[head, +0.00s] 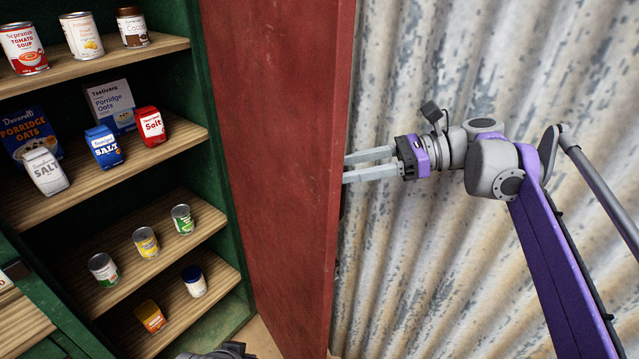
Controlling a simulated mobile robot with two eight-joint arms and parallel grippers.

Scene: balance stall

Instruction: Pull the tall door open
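The tall red door (277,150) stands open to the right of a green cabinet (196,85), its inner face toward me. My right gripper (346,166) comes from the right side, behind the door's outer edge. Its two grey fingers are apart, and their tips meet or pass behind the door edge; I cannot tell if they touch it. No handle shows; the outer face of the door is hidden.
The cabinet shelves (172,146) hold several cans, salt packs and porridge oats boxes. A corrugated metal wall (420,270) with peeling paint fills the right side behind my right arm. A small patch of floor (259,340) shows below the cabinet.

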